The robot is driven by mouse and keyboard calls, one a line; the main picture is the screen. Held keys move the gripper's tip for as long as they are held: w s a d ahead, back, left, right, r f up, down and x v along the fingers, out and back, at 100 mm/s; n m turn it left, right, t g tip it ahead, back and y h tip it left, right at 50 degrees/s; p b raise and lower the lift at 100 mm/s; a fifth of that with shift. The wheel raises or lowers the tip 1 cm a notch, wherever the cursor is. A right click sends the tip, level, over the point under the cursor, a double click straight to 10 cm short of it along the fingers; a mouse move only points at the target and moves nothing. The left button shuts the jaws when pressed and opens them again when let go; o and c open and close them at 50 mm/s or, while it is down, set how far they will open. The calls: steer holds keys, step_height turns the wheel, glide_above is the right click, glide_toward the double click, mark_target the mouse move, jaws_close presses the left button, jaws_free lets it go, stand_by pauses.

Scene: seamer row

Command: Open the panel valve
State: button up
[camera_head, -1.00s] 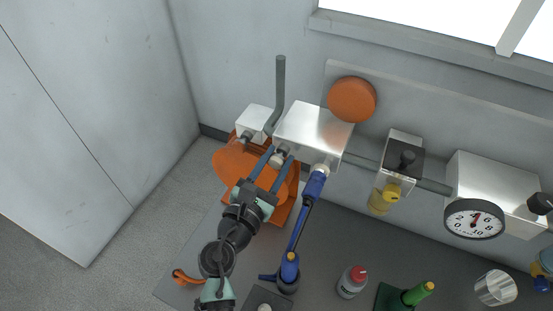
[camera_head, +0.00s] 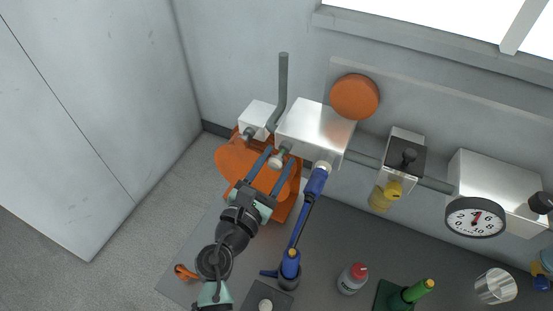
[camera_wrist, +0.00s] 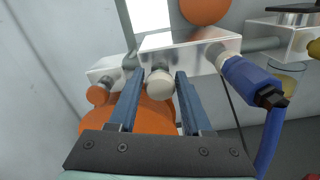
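A shiny metal box (camera_head: 315,132) is mounted on the wall pipe, and a pale round knob (camera_wrist: 160,84) sticks out of its front. The knob also shows in the head view (camera_head: 277,161). I cannot tell for sure which part is the panel valve. My gripper (camera_head: 282,156) points at the box, with two blue fingers apart. In the wrist view, the fingers (camera_wrist: 156,78) stand one on each side of the knob, with visible gaps. I see no contact. A blue-handled fitting (camera_head: 317,181) joins the box right of the knob.
An orange round body (camera_head: 234,162) lies behind and below the fingers. A smaller white box (camera_head: 257,115) and an upright grey pipe (camera_head: 283,85) are left of the metal box. A red-capped bottle (camera_head: 352,279) stands on the bench.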

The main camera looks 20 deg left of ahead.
steer(key=shift+o, duration=1.3)
steer(key=s+b, duration=0.3)
steer(key=s, duration=1)
steer(key=shift+a, duration=0.2)
steer(key=shift+w, duration=0.1)
